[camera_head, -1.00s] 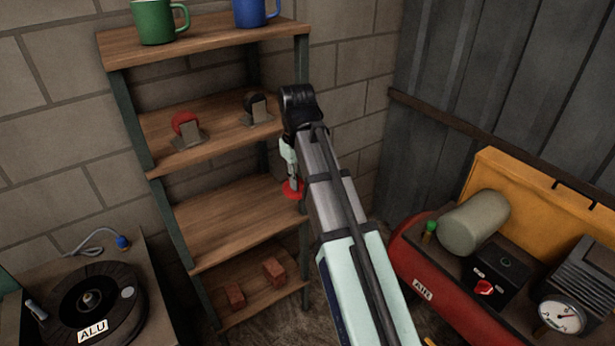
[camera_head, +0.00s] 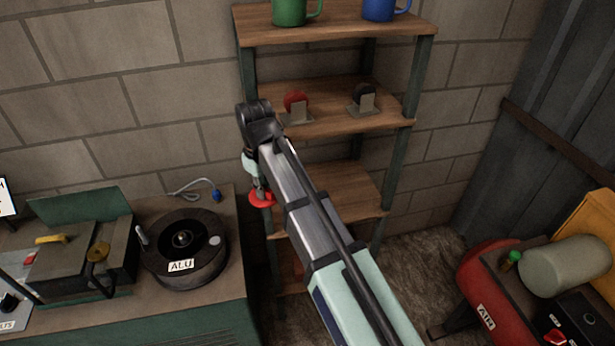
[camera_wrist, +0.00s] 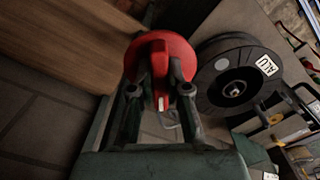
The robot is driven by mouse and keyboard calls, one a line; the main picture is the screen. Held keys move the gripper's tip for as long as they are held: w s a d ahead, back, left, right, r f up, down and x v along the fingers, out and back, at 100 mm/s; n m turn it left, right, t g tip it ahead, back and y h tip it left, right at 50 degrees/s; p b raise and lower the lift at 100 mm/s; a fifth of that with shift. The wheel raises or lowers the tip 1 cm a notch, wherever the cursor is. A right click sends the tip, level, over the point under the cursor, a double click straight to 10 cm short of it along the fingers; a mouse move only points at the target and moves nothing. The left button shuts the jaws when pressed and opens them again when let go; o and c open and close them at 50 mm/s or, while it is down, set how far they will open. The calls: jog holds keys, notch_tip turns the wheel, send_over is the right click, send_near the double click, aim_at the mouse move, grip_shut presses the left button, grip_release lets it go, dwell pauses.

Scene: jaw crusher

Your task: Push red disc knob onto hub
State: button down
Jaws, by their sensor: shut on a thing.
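My gripper (camera_head: 260,184) is shut on a red disc knob (camera_head: 262,200), which hangs below the end of my arm in the head view. In the wrist view the red disc knob (camera_wrist: 160,58) sits between the two fingers, with a pale mark on its raised bar. The gripper is in the air in front of the shelf's left side, to the right of the bench. A black drum labelled ALU (camera_head: 186,250) on the bench has a small central hub (camera_head: 182,238). I cannot tell whether this is the task's hub.
The wooden shelf rack (camera_head: 335,33) holds a green mug (camera_head: 290,11), a blue mug (camera_head: 379,9), and a red disc (camera_head: 295,101) and a black disc (camera_head: 364,94) on stands. A dark green machine (camera_head: 85,255) stands left of the drum. A red tank (camera_head: 484,270) is at right.

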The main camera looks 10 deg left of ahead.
jog(key=s+a+f+n+p, duration=0.1)
jog(key=s+a+f+n, duration=0.2)
jog(key=a, duration=0.7)
jog(key=s+a+n+p, duration=0.1)
jog(key=s+a+n, duration=0.3)
jog(key=a, duration=0.6)
jog(key=n, duration=0.4)
send_over(183, 234)
jog(key=shift+s+f, duration=0.1)
jog(key=shift+f, duration=0.7)
jog(key=shift+f, duration=0.1)
jog(key=shift+f+b, duration=1.65)
jog(key=shift+f, duration=1.15)
jog(key=shift+p, duration=0.55)
jog(key=shift+f, duration=0.65)
jog(key=c, duration=1.1)
grip_release()
